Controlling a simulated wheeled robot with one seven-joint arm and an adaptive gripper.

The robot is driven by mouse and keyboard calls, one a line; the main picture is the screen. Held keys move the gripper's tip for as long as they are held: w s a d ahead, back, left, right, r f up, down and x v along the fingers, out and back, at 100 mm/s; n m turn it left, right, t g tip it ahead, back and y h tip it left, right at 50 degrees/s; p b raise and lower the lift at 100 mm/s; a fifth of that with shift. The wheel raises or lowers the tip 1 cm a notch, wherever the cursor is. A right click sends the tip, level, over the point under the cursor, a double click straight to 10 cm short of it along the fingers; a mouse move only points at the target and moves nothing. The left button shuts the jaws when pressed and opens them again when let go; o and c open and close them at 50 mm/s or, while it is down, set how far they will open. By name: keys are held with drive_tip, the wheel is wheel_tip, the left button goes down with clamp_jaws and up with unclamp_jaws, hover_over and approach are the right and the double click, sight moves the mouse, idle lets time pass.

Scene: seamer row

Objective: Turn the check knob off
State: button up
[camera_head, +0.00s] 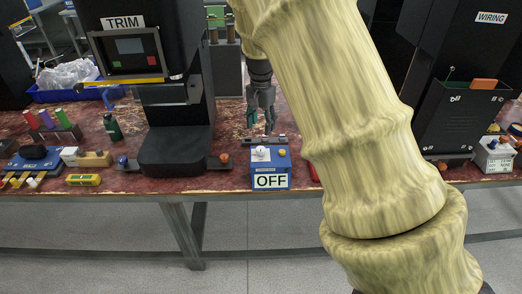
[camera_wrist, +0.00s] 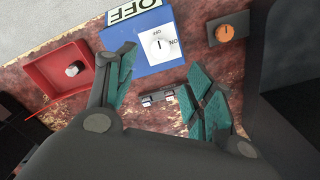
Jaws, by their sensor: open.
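The blue box (camera_head: 283,176) with a white OFF sign stands near the table's front edge in the head view. Its white round knob (camera_head: 261,153) is on top. In the wrist view the white knob (camera_wrist: 157,44) has a short dark mark, with small OFF and ON labels beside it. I cannot tell for certain which label the mark points at. My gripper (camera_head: 262,128) is above and behind the box, pointing down. In the wrist view my gripper (camera_wrist: 160,88) has its teal-padded fingers apart and empty, with the knob beyond the fingertips.
An orange knob on a dark plate (camera_wrist: 228,30) sits beside the box. A red tray (camera_wrist: 45,72) holding a grey-white piece lies on its other side. A small dark fixture (camera_wrist: 163,96) lies behind the box. The black TRIM machine (camera_head: 178,150) stands left, the WIRING machine (camera_head: 445,55) right.

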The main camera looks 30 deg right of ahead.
sight(261, 148)
wheel_tip(261, 148, down, 11)
drive_tip(key=shift+r+p, duration=0.15)
drive_tip(key=shift+p, duration=0.75)
drive_tip(key=c, duration=1)
